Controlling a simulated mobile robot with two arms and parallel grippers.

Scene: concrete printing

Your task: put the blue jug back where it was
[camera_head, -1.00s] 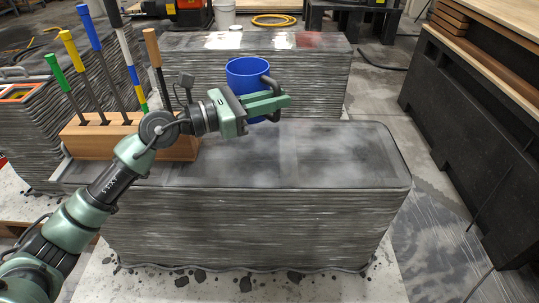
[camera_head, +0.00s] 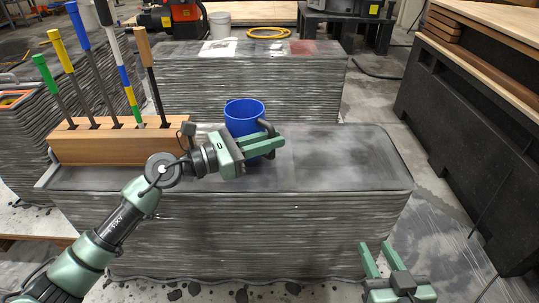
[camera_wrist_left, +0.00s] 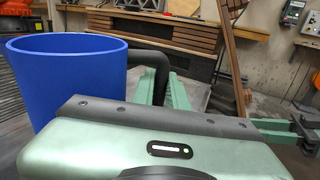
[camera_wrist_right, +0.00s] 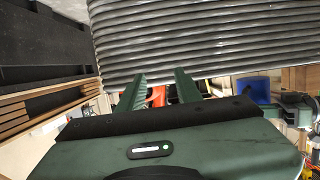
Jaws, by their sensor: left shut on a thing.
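The blue jug (camera_head: 243,117) is upright over the near layered concrete block (camera_head: 320,160), left of the middle of its top. My left gripper (camera_head: 277,146) is shut on the jug's dark handle (camera_head: 267,128). The jug's lower part is hidden behind the gripper, so I cannot tell whether it touches the top. In the left wrist view the jug (camera_wrist_left: 65,75) stands beside the gripper, its handle between the fingers (camera_wrist_left: 175,95). My right gripper (camera_head: 383,262) is open and empty, low in front of the block's right part. The jug also shows in the right wrist view (camera_wrist_right: 254,90).
A wooden holder (camera_head: 110,146) with several coloured-handled tools stands on the block's left end. A second layered block (camera_head: 250,75) stands behind. A black bench (camera_head: 480,130) is at the right. The block's top right of the jug is clear.

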